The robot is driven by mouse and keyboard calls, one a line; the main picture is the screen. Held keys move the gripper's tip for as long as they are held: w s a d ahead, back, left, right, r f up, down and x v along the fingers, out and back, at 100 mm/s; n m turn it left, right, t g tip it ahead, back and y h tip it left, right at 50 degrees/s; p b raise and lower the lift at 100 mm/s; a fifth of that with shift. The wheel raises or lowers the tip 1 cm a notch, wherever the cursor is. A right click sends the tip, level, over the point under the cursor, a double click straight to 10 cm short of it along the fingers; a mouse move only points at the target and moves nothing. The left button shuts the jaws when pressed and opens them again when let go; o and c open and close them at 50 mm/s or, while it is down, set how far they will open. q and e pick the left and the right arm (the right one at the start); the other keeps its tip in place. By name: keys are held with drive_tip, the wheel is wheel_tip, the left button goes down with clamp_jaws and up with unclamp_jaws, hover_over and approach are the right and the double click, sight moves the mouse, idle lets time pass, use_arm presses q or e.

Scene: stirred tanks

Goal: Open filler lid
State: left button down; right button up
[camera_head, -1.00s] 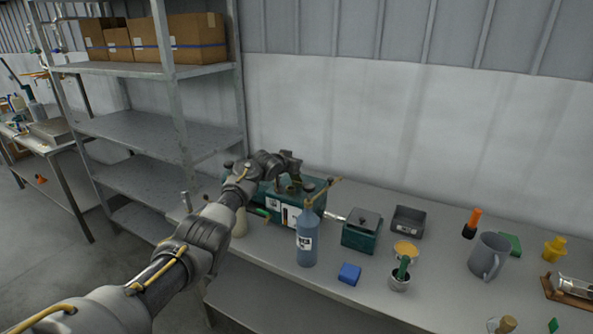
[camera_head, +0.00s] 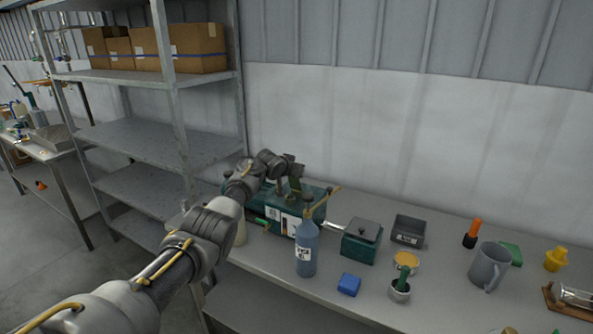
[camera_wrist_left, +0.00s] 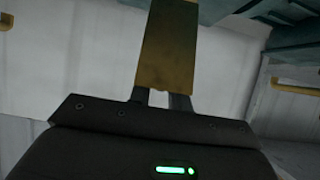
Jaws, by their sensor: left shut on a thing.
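The green tank (camera_head: 312,197) stands on the bench against the wall, partly hidden by my left arm. My left gripper (camera_head: 290,170) is above the tank's top. In the left wrist view, my left gripper (camera_wrist_left: 160,95) is shut on the end of a flat brass-coloured plate (camera_wrist_left: 168,45), which looks like the filler lid. In the head view, a narrow olive-brown piece (camera_head: 295,184) stands up below the gripper, probably the same plate. The filler opening is hidden. Teal tank surfaces (camera_wrist_left: 285,30) show at the upper right of the wrist view. My right gripper is not in view.
A blue bottle (camera_head: 306,252) stands close in front of the tank. A smaller green box (camera_head: 360,243), a grey bin (camera_head: 408,231) and a blue block (camera_head: 349,284) are to the right. A metal shelf (camera_head: 150,137) stands at the left.

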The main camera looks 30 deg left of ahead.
use_arm(q)
drive_tip(key=shift+d+f, duration=0.1)
idle(0.7)
drive_tip(key=c, duration=1.6)
unclamp_jaws()
drive_tip(key=shift+o, duration=1.2)
drive_tip(key=shift+w+f, duration=0.2)
drive_tip(key=shift+w, duration=0.1)
drive_tip(key=shift+s, duration=0.1)
drive_tip(key=b+v, duration=0.1)
drive_tip(key=v, duration=0.9)
drive_tip(key=shift+s+r, duration=0.25)
drive_tip(key=shift+s, duration=0.1)
